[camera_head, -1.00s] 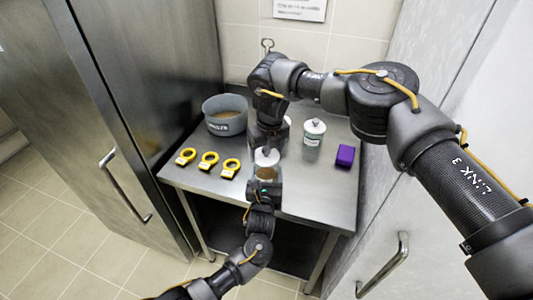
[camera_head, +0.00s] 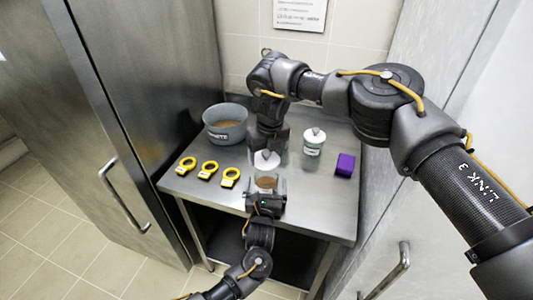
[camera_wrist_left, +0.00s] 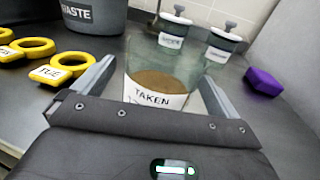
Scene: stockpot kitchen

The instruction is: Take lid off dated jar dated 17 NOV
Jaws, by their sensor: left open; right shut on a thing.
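A clear glass jar with brown contents (camera_head: 267,183) stands on the steel table near its front edge. In the left wrist view this jar (camera_wrist_left: 160,83) has a white label reading "TAKEN"; no date is legible. My left gripper (camera_head: 266,188) is open, its fingers on either side of the jar. My right gripper (camera_head: 268,147) points down from above and is shut on a white lid (camera_head: 266,162). In the head view the lid appears just behind and above the jar, apart from it. My right gripper hides part of the table behind.
A lidded jar (camera_head: 313,141) stands right of my right gripper; the left wrist view shows another lidded jar (camera_wrist_left: 173,33) behind. A purple block (camera_head: 345,165) is at right. A grey "WASTE" pot (camera_head: 225,124) and three yellow rings (camera_head: 209,170) are at left.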

